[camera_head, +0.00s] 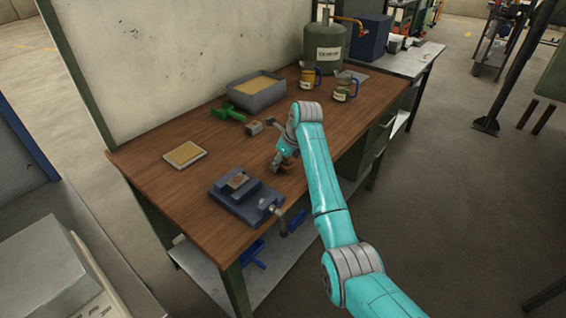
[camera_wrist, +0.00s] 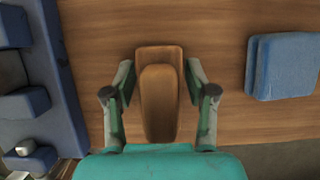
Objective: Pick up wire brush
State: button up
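The wire brush (camera_wrist: 160,103) shows in the wrist view as a brown wooden block with a rounded handle part on top. It lies on the wooden workbench (camera_wrist: 225,30); its bristles are hidden. My gripper (camera_wrist: 160,75) is open, with one finger on each side of the brush and a narrow gap between each finger and the wood. In the head view my gripper (camera_head: 284,160) is low over the bench, right of the blue vise, and a brown bit of the brush (camera_head: 286,168) shows beside it, mostly covered.
A blue vise (camera_head: 243,196) stands left of my gripper. A folded blue cloth-like item (camera_wrist: 284,66) lies right of the brush.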

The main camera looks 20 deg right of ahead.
jog(key=c, duration=0.8)
jog(key=shift+o, duration=0.2)
notch_tip(320, 180, up, 10)
jog(key=shift+r, duration=0.1)
jog(key=o, duration=0.5)
jog(key=shift+c, duration=1.6)
